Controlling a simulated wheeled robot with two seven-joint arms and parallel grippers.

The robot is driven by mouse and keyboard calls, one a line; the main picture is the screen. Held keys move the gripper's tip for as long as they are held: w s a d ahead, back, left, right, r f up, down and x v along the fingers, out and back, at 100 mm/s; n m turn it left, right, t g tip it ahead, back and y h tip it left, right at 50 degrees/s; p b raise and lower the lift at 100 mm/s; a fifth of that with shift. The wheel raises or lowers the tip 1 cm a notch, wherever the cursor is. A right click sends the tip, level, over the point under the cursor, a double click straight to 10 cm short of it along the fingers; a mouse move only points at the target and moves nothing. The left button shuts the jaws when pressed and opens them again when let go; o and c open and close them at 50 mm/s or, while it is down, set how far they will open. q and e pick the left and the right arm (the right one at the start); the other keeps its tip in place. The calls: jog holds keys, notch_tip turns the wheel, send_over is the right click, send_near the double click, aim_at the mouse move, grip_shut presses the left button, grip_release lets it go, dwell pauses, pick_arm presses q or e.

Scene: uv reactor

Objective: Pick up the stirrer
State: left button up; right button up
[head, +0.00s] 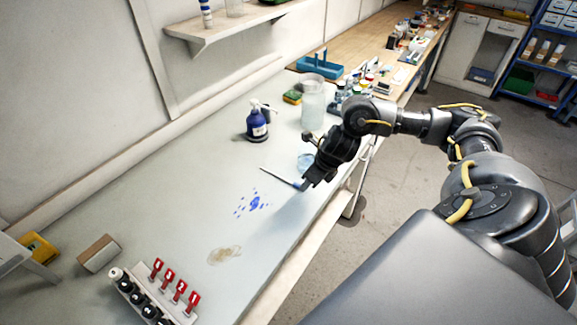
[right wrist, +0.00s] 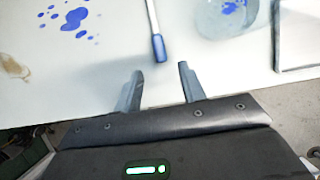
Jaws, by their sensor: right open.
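The stirrer is a thin rod (head: 279,177) with a blue end, lying on the white bench in the middle of the head view. In the right wrist view the stirrer's blue end (right wrist: 159,48) points toward my right gripper (right wrist: 160,84). The two fingers are apart, with nothing between them, and the blue end lies just beyond the fingertips, roughly in line with the gap. In the head view my right gripper (head: 303,185) is low over the bench beside the blue end. My left gripper is not in view.
A round clear dish (right wrist: 226,16) with blue spots lies right of the stirrer. Blue spots (head: 254,203) and a brownish stain (head: 224,255) mark the bench. A blue bottle (head: 257,124), a clear jar (head: 314,104) and a rack with red clips (head: 172,285) stand around.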

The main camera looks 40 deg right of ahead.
jog(key=shift+p+x, duration=0.35)
jog(key=shift+x, duration=1.6)
jog(key=shift+d, duration=0.15)
grip_shut()
